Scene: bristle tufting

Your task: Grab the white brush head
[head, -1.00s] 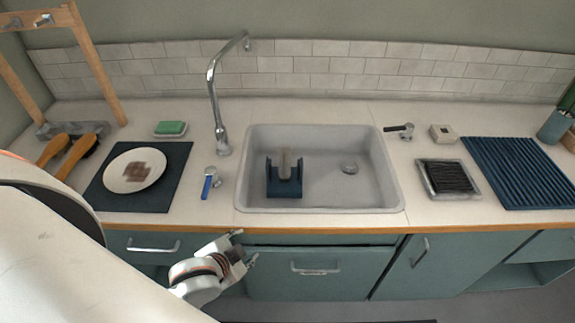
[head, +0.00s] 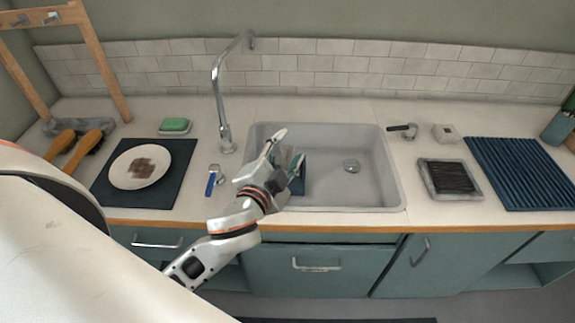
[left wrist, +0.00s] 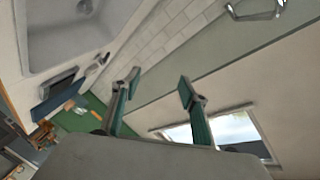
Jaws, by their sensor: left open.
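My left gripper (head: 289,147) is over the left part of the sink, its fingers spread. They also show open and empty in the left wrist view (left wrist: 158,84). A dark blue holder (head: 301,184) in the sink is partly covered by this gripper. The pale brush head that stood upright in the holder earlier is hidden behind my gripper in the head view now. I cannot make it out in the left wrist view. My right gripper is not in view.
The grey sink (head: 345,190) is otherwise clear around its drain. A tall faucet (head: 217,95) stands behind left. A plate (head: 125,172) on a dark mat and a blue-handled tool (head: 211,184) lie left; a ribbed blue mat (head: 520,172) lies right.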

